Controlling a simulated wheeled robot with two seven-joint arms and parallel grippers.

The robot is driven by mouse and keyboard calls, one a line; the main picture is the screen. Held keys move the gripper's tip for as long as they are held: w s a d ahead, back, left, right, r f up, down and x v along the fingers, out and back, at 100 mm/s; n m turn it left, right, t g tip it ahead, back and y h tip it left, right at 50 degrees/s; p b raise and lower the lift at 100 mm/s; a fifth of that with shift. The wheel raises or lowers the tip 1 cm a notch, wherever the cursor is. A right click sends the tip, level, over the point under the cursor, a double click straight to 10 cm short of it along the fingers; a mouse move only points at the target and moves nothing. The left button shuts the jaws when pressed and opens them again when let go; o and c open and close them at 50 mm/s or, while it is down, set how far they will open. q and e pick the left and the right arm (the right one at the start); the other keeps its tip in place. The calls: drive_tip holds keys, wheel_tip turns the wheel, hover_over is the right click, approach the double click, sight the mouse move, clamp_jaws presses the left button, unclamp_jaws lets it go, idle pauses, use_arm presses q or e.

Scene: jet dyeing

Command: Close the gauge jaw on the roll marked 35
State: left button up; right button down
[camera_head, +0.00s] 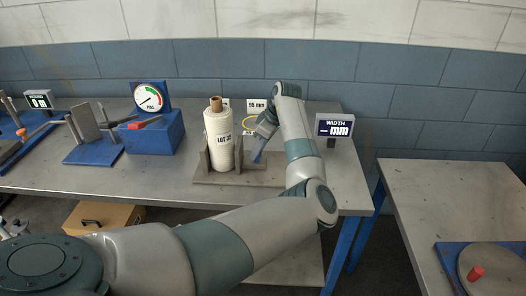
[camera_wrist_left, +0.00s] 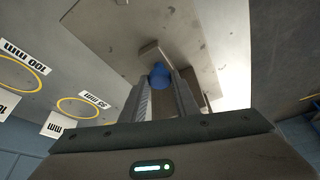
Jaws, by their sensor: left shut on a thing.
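The white roll marked LOT 35 (camera_head: 219,140) stands upright on a grey-brown gauge base (camera_head: 222,178), with upright plates beside it. My left arm reaches over the bench to the roll's right. My left gripper (camera_head: 262,138) is shut on a blue handle (camera_head: 257,156), apparently part of the gauge jaw. In the left wrist view the blue handle (camera_wrist_left: 159,75) shows between the fingertips of my left gripper (camera_wrist_left: 160,94). The gripper and arm hide part of the jaw. The WIDTH display (camera_head: 334,128) reads dashes and mm. My right gripper is not in view.
A blue box with a PULL dial (camera_head: 149,98) and a blue stand (camera_head: 93,150) are to the left. Size cards, such as 100 mm (camera_wrist_left: 25,57), and yellow rings (camera_wrist_left: 78,107) lie behind the gauge. A second table (camera_head: 440,190) is at the right.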

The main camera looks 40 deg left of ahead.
use_arm(q)
drive_tip(key=shift+s+a, duration=0.1)
drive_tip(key=shift+a, duration=0.1)
drive_tip(key=o, duration=1.1)
drive_tip(key=shift+s+a, duration=0.1)
drive_tip(key=shift+a, duration=0.05)
drive_tip(key=shift+r, duration=0.1)
drive_tip(key=shift+d+r, duration=0.35)
drive_tip(key=shift+r, duration=0.1)
drive_tip(key=b+v, duration=0.4)
drive_tip(key=v, duration=1.2)
drive_tip(key=shift+r+b, duration=0.15)
drive_tip(key=shift+b, duration=0.15)
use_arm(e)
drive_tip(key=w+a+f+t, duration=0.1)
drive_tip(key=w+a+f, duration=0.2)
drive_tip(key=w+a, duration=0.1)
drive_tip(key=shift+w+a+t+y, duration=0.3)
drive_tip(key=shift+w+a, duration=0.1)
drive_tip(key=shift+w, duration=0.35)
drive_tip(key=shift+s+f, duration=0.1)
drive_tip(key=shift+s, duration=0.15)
